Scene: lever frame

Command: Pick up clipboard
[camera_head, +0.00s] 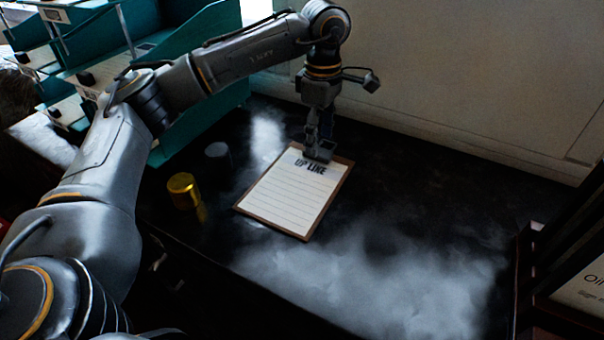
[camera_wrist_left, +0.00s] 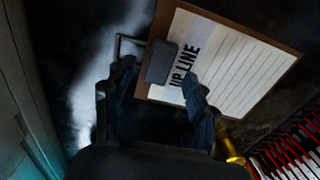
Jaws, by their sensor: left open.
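The clipboard (camera_head: 290,198) lies flat on the dark table, with a brown board, a lined white sheet and a grey clip at its far end. It also shows in the left wrist view (camera_wrist_left: 245,75), with the clip at its near left. My left gripper (camera_head: 318,147) points down over the clip end of the clipboard. In the left wrist view my left gripper (camera_wrist_left: 160,115) has its fingers apart, with nothing held between them. One finger overlaps the sheet's edge in that view; I cannot tell whether it touches. My right gripper is not in view.
The table (camera_head: 400,270) is glossy and clear to the right of the clipboard. A gold cylinder (camera_head: 183,190) and a dark cylinder (camera_head: 217,158) stand left of it. A teal shelf unit (camera_head: 200,110) is behind left, a pale wall (camera_head: 470,70) behind, a framed sign (camera_head: 585,290) at right.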

